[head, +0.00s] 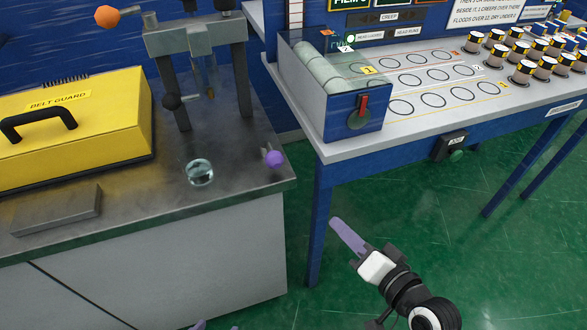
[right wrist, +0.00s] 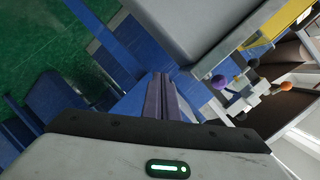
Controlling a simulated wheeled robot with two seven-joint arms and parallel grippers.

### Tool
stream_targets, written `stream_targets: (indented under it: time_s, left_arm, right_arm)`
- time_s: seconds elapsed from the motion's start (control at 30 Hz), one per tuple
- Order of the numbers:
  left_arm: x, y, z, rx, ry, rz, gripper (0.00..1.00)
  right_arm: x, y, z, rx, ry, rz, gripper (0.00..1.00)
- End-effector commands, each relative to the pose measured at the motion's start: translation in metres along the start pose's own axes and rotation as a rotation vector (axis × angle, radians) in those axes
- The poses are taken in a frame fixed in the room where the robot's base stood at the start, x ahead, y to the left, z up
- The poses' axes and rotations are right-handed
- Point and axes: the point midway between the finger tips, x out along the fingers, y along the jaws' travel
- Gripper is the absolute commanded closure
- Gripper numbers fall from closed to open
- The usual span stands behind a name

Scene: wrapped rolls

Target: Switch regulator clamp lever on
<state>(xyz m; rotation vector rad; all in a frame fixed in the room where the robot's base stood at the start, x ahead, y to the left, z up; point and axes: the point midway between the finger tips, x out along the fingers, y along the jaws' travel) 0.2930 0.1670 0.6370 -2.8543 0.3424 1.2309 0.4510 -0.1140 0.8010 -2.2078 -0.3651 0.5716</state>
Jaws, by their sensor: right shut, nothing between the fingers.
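No part in view is labelled as the regulator clamp lever, so I cannot tell for sure which it is. A small lever with a purple ball (head: 274,158) stands at the right front corner of the metal bench. The purple ball (right wrist: 219,82) also shows in the right wrist view. A red lever (head: 363,105) sits on the blue front of a clear-sided box. My right gripper (head: 340,228) is shut and empty over the floor, below and right of the bench corner. Its fingers (right wrist: 160,98) are together in the right wrist view. Only a purple tip of my left gripper (head: 200,325) shows.
The metal bench (head: 150,205) holds a yellow belt guard (head: 75,125), a grey press frame (head: 195,50), a glass (head: 200,172) and a flat grey block (head: 57,210). A blue-legged table (head: 440,115) with several rolls stands right. Green floor lies between them.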

Motion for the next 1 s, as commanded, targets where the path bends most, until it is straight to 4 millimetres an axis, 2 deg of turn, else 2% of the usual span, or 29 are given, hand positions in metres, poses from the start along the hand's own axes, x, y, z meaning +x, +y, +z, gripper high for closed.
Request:
stream_targets:
  time_s: [0.03, 0.13, 0.2, 0.3, 0.73, 0.87, 1.0]
  left_arm:
    - [0.013, 0.0, 0.011, 0.002, 0.002, 0.002, 0.47]
    - [0.02, 0.001, 0.014, 0.004, 0.007, 0.006, 0.47]
    - [0.022, 0.003, 0.012, 0.005, 0.014, 0.009, 0.47]
    - [0.023, 0.004, 0.008, 0.006, 0.022, 0.011, 0.47]
    - [0.022, 0.003, 0.005, 0.005, 0.023, 0.009, 0.47]
    - [0.02, 0.002, 0.005, 0.004, 0.023, 0.007, 0.47]
    - [0.018, 0.001, 0.006, 0.002, 0.022, 0.004, 0.47]
  right_arm:
    - [0.015, -0.018, -0.017, 0.109, 0.03, -0.09, 1.0]
    - [0.026, -0.056, -0.048, 0.312, 0.048, -0.227, 1.0]
    - [0.028, -0.073, -0.062, 0.409, 0.046, -0.289, 1.0]
    - [0.029, -0.087, -0.072, 0.484, 0.04, -0.334, 1.0]
    - [0.033, -0.092, -0.075, 0.5, 0.039, -0.341, 1.0]
    - [0.049, -0.098, -0.078, 0.499, 0.04, -0.342, 1.0]
    - [0.076, -0.108, -0.082, 0.5, 0.04, -0.343, 1.0]
